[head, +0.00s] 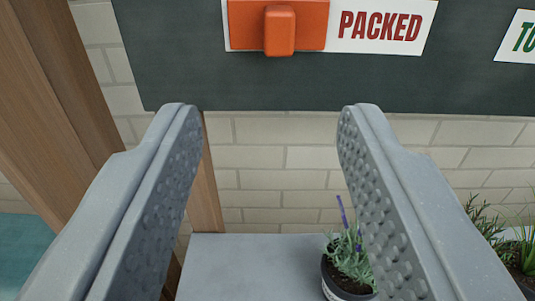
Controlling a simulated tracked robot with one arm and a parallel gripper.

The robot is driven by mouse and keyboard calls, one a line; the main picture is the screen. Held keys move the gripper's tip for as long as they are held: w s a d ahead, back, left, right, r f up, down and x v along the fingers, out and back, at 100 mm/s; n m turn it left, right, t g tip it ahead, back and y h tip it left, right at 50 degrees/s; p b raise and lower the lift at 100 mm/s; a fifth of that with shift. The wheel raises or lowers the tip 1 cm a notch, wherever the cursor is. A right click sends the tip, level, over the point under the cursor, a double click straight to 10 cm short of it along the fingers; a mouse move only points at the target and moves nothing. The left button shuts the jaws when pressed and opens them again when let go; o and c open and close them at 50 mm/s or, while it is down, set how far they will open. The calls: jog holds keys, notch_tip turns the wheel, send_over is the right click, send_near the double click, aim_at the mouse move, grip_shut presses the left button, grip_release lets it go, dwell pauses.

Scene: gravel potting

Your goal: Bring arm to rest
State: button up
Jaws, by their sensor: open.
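My gripper (262,112) is open and empty, its two grey fingers wide apart with dimpled inner faces. It points at a pale brick wall, below a dark board (200,60). On the board an orange switch or slider (280,30) sits beside the red word PACKED on a white label (385,22). The fingertips appear just below the switch in the picture and nothing is between them but the view of the wall.
A potted lavender (347,265) stands on a grey surface (240,270) low in the picture, partly hidden by the right finger. More green plants (500,235) are at the right edge. A wooden post (65,90) rises at the left. Another label (520,38) is cut off at right.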

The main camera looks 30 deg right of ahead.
jog(key=s+a+r+n+t+y, duration=0.2)
jog(key=r+y, duration=0.6)
jog(key=r, duration=1.3)
jog(key=s+r+n+y+b, duration=0.1)
jog(key=s+r+n+y, duration=0.15)
jog(key=s+r, duration=0.75)
jog(key=s+d+r+g, duration=0.1)
jog(key=s+d+r, duration=0.1)
jog(key=s, duration=0.3)
jog(key=s+d+r+h, duration=0.1)
jog(key=s+d+r, duration=0.2)
jog(key=s+r, duration=0.1)
jog(key=s+d+r+g+h+b, duration=0.1)
jog(key=s+d+r, duration=0.2)
jog(key=s, duration=0.3)
jog(key=shift+s+n+g, duration=0.3)
jog(key=shift+n, duration=0.15)
jog(key=shift+c, duration=0.6)
